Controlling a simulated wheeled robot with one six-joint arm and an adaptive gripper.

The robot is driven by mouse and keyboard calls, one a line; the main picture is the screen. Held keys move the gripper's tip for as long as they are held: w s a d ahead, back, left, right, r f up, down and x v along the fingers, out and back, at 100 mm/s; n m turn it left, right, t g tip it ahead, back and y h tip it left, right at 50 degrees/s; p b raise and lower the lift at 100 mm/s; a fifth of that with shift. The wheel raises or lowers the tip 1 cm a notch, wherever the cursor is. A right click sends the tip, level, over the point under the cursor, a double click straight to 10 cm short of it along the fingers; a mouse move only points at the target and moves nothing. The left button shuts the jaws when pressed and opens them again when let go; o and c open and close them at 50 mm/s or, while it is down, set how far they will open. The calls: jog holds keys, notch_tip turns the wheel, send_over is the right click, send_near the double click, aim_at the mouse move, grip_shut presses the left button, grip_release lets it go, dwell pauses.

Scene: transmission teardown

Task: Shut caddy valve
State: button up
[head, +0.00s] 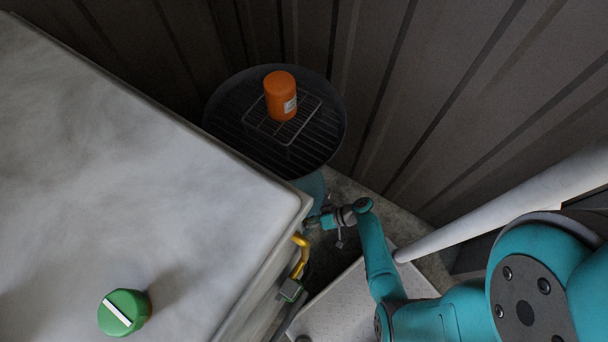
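I cannot tell the valve's position from here. My gripper (312,222) is just above it in the picture, at the table's right corner, apart from the yellow part. Its fingertips are small and partly lost against the table edge and dark gap, so I cannot tell whether it is open or shut. I see nothing clearly held in it.
An orange bottle (280,97) stands on a wire rack (309,111) over a round dark grille (223,118). A corrugated wall (450,90) closes the back.

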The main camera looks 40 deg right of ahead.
jog(key=m+y, duration=0.1)
jog(key=y, duration=0.1)
jog(key=m+y, duration=0.2)
jog(key=shift+d+f, duration=0.15)
jog(key=shift+f, duration=0.05)
jog(key=shift+m+t+y, duration=0.3)
jog(key=shift+m+y, duration=0.1)
dwell(0.3)
jog(key=o, duration=1.1)
jog(key=shift+o, duration=0.2)
jog(key=v, duration=1.1)
jog(key=shift+s+d, duration=0.2)
jog(key=shift+d, duration=0.15)
